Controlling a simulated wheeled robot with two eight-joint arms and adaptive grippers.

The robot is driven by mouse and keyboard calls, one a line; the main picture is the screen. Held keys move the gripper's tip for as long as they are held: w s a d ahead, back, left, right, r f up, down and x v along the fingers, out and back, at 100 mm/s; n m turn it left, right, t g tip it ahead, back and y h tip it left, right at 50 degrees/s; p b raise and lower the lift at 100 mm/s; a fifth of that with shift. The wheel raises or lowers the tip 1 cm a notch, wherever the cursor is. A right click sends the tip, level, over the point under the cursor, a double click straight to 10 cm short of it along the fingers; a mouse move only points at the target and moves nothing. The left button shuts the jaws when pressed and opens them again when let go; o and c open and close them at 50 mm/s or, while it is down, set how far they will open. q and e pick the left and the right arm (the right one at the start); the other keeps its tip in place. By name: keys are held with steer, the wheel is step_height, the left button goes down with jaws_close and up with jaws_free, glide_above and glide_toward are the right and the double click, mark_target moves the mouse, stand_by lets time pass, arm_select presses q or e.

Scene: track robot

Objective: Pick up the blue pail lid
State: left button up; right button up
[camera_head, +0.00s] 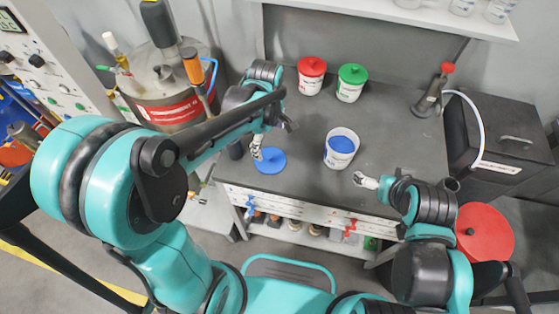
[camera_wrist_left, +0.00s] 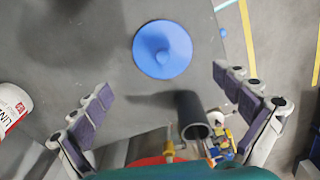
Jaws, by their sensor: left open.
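The blue pail lid (camera_head: 271,161) is a flat round disc with a small knob, lying on the dark grey worktop near its front left edge. It also shows whole in the left wrist view (camera_wrist_left: 176,64), at the top centre. My left gripper (camera_head: 257,150) is above the worktop at the lid's left side in the head view. In the left wrist view its fingers (camera_wrist_left: 162,82) are spread wide and empty, with the lid beyond their tips. My right gripper (camera_head: 365,181) is over the front right of the worktop, away from the lid; its finger gap is too small to judge.
An open white pail with blue inside (camera_head: 341,150) stands right of the lid. Red-lidded (camera_head: 311,78) and green-lidded (camera_head: 350,84) pails stand behind. A dark cylinder (camera_wrist_left: 192,110) and small tools show near the edge in the left wrist view. A black box (camera_head: 510,140) is at right.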

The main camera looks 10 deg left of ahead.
mark_target(268, 156)
arm_select(q)
step_height(268, 156, down, 3)
steer(key=shift+a+r+b, duration=0.1)
steer(key=shift+b, duration=0.45)
steer(key=f+b, duration=0.1)
steer(key=f, duration=0.1)
steer(key=f+b, duration=0.1)
steer(key=f, duration=0.1)
steer(key=shift+s+a+f, duration=0.15)
steer(key=shift+a+f, duration=0.05)
steer(key=shift+f, duration=0.4)
steer(key=shift+r, duration=0.1)
steer(key=shift+c, duration=0.9)
steer(key=c, duration=1.5)
steer(key=shift+s, duration=0.1)
steer(key=c, duration=0.3)
steer(key=shift+c, duration=0.2)
